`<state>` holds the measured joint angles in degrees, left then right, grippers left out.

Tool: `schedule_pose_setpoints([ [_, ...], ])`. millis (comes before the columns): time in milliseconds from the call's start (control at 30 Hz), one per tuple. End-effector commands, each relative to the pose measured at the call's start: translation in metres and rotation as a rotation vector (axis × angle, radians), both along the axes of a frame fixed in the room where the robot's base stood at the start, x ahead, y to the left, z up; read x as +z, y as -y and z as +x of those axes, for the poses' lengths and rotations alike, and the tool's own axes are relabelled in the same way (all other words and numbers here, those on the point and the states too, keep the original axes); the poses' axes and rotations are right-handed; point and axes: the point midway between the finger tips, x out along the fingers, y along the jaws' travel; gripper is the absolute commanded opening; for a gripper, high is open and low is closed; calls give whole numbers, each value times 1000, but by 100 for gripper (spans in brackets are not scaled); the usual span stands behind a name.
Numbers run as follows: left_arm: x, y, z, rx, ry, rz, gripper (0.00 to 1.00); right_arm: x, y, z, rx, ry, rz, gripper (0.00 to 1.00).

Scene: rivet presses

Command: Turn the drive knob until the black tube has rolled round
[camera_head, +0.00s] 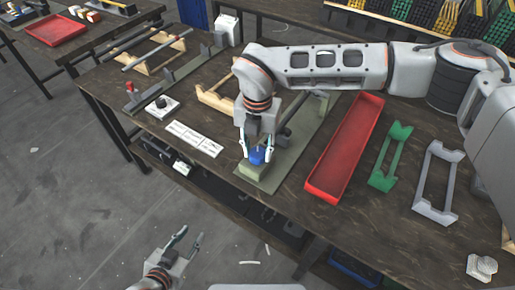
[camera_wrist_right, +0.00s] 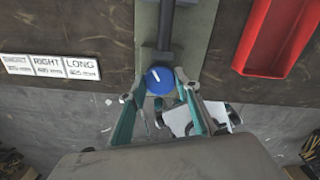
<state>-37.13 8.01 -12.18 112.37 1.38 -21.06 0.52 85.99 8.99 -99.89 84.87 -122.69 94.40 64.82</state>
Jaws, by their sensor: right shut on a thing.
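The blue drive knob (camera_head: 257,156) is at the near end of a rig on a grey-green base plate (camera_head: 300,150). In the right wrist view the knob (camera_wrist_right: 160,79) shows its round face with a white mark pointing up and left. My right gripper (camera_head: 256,150) has its fingers on either side of the knob, shut on it. A dark tube (camera_wrist_right: 167,25) runs away behind the knob, and my right arm hides part of it in the head view. My left gripper (camera_head: 187,240) is open and empty, low over the floor in front of the table.
A red tray (camera_head: 345,150), a green cradle (camera_head: 391,155) and a grey cradle (camera_head: 437,182) stand right of the rig. White labels (camera_head: 194,138) and a small black knob on a white base (camera_head: 161,106) lie to the left. A wooden rack (camera_head: 150,52) stands further back.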

Motion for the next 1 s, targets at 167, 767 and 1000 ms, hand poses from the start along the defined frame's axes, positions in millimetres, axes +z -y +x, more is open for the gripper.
schedule_pose_setpoints([
  [167, 0, 0, 0, 0, 0, 0, 29, 1, 0, 0, 144, 1, 0, 11],
  [767, 0, 0, 0, 0, 0, 0, 29, 0, 0, 0, 381, -1, 0, 11],
  [1000, 0, 0, 0, 0, 0, 0, 29, 0, 0, -1, 387, -1, 0, 11],
])
